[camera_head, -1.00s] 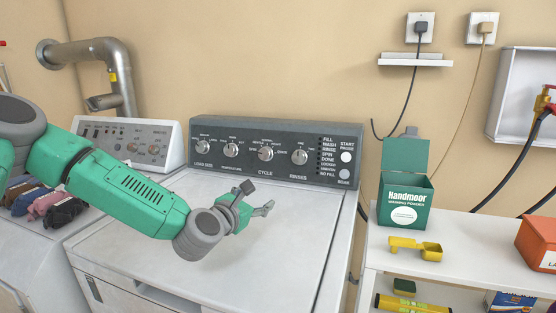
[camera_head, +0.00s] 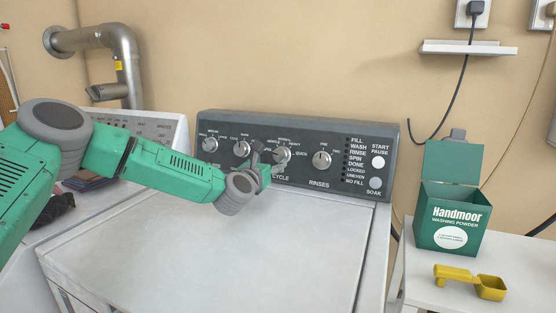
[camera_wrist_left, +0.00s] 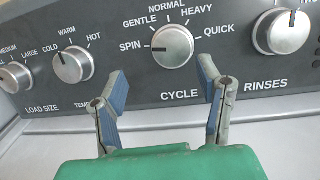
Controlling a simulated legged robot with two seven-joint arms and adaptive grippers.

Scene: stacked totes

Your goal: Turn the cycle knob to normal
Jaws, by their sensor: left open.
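The cycle knob (camera_wrist_left: 172,46) is a round silver dial on the dark control panel (camera_wrist_left: 120,88). In the left wrist view its dark mark points left, toward SPIN, and NORMAL is printed above it. In the head view the knob (camera_head: 282,153) is partly hidden by my gripper. My left gripper (camera_head: 270,158) is open and empty in front of the panel. In the left wrist view its fingers (camera_wrist_left: 163,78) are spread wide, below and to either side of the knob, apart from it. My right gripper is not in view.
The temperature knob (camera_wrist_left: 73,65) is left of the cycle knob and the rinses knob (camera_wrist_left: 283,32) is right. The washer's white lid (camera_head: 200,255) is clear. A green washing powder box (camera_head: 450,215) and yellow scoop (camera_head: 470,281) stand on the white shelf at right.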

